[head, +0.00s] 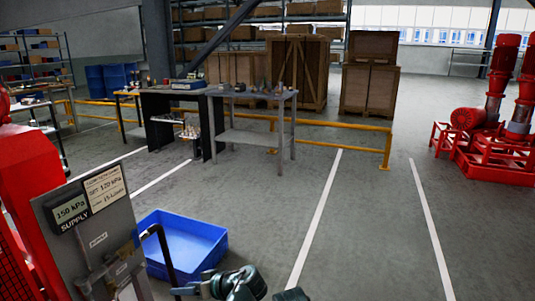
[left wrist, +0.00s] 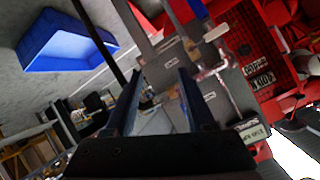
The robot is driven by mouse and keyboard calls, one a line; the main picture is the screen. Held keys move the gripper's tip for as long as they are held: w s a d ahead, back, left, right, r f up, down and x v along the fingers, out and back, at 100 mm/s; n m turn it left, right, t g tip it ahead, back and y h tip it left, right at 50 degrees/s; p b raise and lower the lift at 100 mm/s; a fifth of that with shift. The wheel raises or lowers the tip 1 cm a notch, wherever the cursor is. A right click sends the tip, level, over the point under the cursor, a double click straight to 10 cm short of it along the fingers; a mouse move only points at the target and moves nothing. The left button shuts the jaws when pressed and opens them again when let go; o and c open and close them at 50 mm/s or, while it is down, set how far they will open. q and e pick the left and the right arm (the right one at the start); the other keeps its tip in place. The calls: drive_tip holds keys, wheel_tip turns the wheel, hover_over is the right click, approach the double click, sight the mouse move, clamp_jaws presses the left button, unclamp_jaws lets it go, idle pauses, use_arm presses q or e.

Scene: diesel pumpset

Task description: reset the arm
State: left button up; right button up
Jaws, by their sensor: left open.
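My left gripper (head: 190,288) is low in the head view, just right of a grey supply panel (head: 98,232). In the left wrist view its two dark jaws (left wrist: 160,88) stand apart with a gap between them, and I see nothing held. The panel, with pipes, valves and "150 kPa" and "SUPPLY" labels, also shows beyond the jaws (left wrist: 207,83). A thin black bent rod (head: 163,250) stands between panel and gripper; its lower end is near the jaws, and I cannot tell whether they touch. My right gripper is not in view.
A blue bin (head: 187,236) lies on the floor behind the gripper. Red equipment (head: 35,190) stands at the left. Worktables (head: 262,138), yellow rails (head: 345,127) and crates (head: 370,75) are farther back. Red pumps (head: 500,145) stand at the right. The middle floor is clear.

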use_arm(q)
drive_tip(key=s+d+f+m+g+h, duration=0.2)
drive_tip(key=s+d+f+m+h, duration=0.35)
drive_tip(key=d, duration=0.35)
drive_tip(key=s+d+f+m+g+h, duration=0.2)
drive_tip(key=s+d+f+m+h, duration=0.4)
drive_tip(key=d, duration=0.3)
wheel_tip(320, 180, up, 31)
drive_tip(key=p, duration=3.1)
drive_tip(key=shift+s+m+y, duration=0.35)
drive_tip(key=shift+s, duration=0.05)
